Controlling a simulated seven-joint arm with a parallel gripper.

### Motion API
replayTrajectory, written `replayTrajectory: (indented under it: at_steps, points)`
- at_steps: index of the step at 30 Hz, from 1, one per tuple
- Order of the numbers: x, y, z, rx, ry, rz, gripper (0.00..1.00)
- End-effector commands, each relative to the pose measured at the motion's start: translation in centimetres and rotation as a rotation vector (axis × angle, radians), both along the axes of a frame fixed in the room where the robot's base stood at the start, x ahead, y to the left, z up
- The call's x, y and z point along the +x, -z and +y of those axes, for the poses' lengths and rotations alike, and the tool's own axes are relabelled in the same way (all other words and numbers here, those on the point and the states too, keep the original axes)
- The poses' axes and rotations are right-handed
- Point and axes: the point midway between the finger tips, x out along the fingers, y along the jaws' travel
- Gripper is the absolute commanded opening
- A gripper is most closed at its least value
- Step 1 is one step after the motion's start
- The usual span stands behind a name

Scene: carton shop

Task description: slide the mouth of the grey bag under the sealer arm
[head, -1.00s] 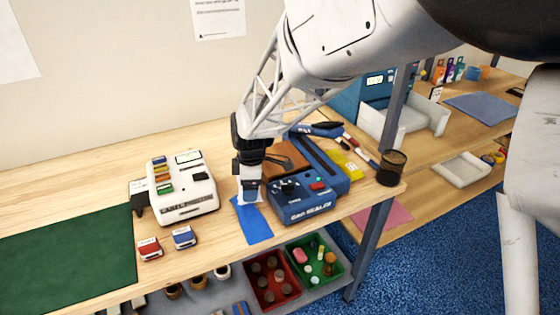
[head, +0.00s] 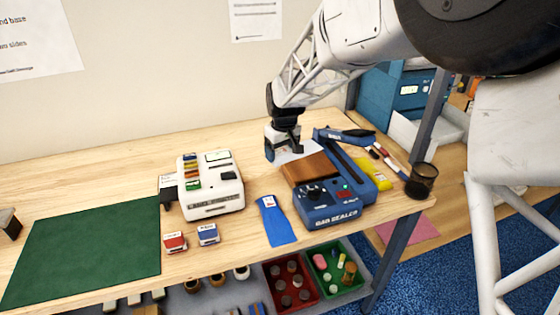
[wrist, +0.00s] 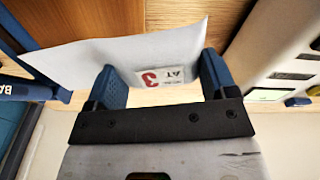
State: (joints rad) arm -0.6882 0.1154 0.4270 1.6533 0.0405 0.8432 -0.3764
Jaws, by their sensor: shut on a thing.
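My gripper (head: 283,153) is shut on the pale grey bag (head: 297,154), beside the far left part of the blue bag sealer (head: 333,214). In the wrist view the bag (wrist: 75,60) is pinched between the fingers (wrist: 162,82). A white label with a red 3 shows on it. The bag's free part reaches left over the sealer's brown plate (wrist: 95,20), which also shows in the head view (head: 310,169).
A blue bag (head: 278,224) lies flat left of the sealer. A white label machine (head: 212,190), a red box (head: 174,242) and a small blue box (head: 208,235) stand further left. A green mat (head: 85,250), a yellow packet (head: 372,174) and a dark cup (head: 421,181) are also on the table.

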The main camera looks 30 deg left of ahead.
Motion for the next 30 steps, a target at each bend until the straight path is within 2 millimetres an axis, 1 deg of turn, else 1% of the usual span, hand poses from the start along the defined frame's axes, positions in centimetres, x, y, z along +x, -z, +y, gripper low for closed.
replayTrajectory:
  at_steps: [3, 10, 15, 30]
  points:
    - [1.3, -0.4, 0.3, 0.005, 0.103, -0.002, 0.53]
    - [2.6, -1.0, 0.7, 0.014, 0.229, -0.003, 0.53]
    - [2.8, -1.1, 0.7, 0.015, 0.255, -0.003, 0.53]
    - [2.9, -0.8, 0.7, 0.015, 0.254, -0.003, 0.53]
